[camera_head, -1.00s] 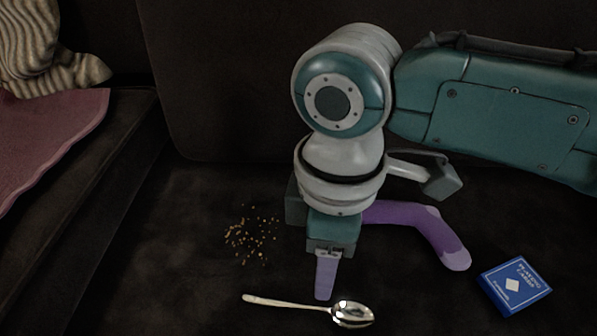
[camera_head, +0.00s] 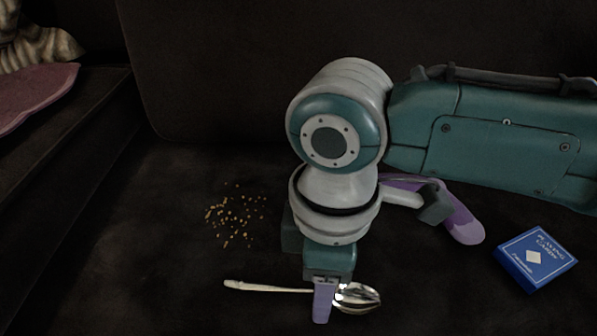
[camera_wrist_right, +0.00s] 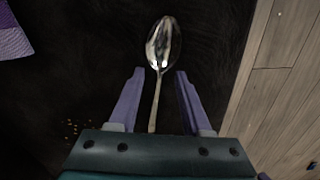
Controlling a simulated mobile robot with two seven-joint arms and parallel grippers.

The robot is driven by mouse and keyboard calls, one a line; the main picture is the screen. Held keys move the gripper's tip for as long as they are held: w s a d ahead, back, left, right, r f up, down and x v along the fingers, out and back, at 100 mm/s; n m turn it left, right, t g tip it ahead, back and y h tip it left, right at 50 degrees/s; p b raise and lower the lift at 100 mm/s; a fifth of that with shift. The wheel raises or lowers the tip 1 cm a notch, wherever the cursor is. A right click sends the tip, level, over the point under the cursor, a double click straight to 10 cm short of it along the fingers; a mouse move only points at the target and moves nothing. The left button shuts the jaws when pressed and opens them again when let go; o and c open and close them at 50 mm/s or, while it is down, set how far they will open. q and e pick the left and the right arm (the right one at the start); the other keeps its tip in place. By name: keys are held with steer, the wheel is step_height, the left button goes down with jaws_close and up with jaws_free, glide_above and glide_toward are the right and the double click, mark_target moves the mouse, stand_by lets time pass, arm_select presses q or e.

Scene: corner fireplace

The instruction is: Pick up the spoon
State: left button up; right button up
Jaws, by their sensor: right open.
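The silver spoon (camera_head: 270,288) lies on the dark cushion, its bowl to the right and its thin handle to the left. My right gripper (camera_head: 322,304) points down over it, and one purple finger hides the neck near the bowl. In the right wrist view the spoon (camera_wrist_right: 163,45) runs between the two open purple fingers of my right gripper (camera_wrist_right: 155,80). Its handle passes between them and the bowl lies beyond the fingertips. The fingers do not appear to touch the spoon. My left gripper is not in view.
Small tan crumbs (camera_head: 235,217) are scattered left of my arm. A purple sock-like item (camera_head: 462,225) lies partly behind my arm, and a blue playing-card box (camera_head: 535,258) lies to the right. A pink cloth (camera_head: 35,92) is at the far left. Wooden floor (camera_wrist_right: 285,90) lies beyond the cushion's edge.

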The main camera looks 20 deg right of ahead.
jaws_close()
stand_by(0.7)
